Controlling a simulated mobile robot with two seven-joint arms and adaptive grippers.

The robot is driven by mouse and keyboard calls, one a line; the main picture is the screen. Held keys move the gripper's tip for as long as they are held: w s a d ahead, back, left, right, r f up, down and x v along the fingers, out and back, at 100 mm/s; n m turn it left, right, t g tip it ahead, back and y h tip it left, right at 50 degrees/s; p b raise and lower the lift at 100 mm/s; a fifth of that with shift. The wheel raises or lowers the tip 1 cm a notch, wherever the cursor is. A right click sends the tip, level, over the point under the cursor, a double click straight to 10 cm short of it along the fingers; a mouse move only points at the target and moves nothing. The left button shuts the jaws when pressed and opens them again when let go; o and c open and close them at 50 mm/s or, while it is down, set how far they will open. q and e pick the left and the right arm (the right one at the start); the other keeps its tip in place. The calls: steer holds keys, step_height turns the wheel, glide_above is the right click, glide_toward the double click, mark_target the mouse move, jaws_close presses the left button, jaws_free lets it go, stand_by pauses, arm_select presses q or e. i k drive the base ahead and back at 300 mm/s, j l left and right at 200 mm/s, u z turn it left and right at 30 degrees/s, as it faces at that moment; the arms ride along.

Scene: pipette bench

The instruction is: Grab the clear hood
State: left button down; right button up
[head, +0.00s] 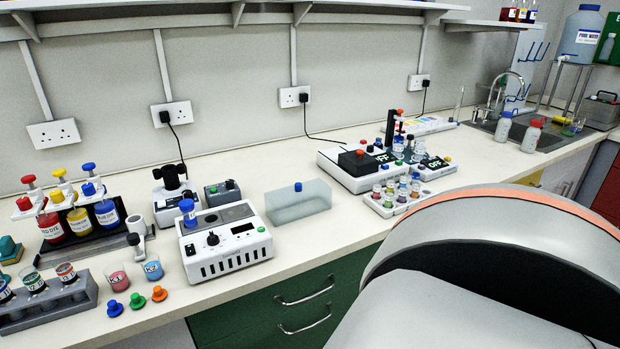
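The clear hood (299,206) is a see-through, pale grey-green box with a small blue knob on top. It stands on the cream counter, just right of the white control box and left of the black-topped device. Its front and top are unobstructed. Neither of my grippers shows in the head view.
A white control box (226,260) with a blue-capped item on it stands close left of the hood. A black-topped device (357,163) stands to its right, with a vial rack (396,205) in front. Dye bottles (80,221) stand far left. Bare counter (310,243) lies before the hood.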

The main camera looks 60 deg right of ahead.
mark_target(299, 198)
steer(key=z, duration=1.7)
steer(key=i+l, duration=0.15)
steer(key=l, duration=0.35)
steer(key=i+l+u, duration=0.1)
steer(key=l, duration=0.4)
steer(key=i+l, duration=0.1)
steer(key=l, duration=0.4)
steer(key=i+l+u, duration=0.1)
steer(key=l, duration=0.4)
steer(key=i+l, duration=0.1)
steer(key=l, duration=0.4)
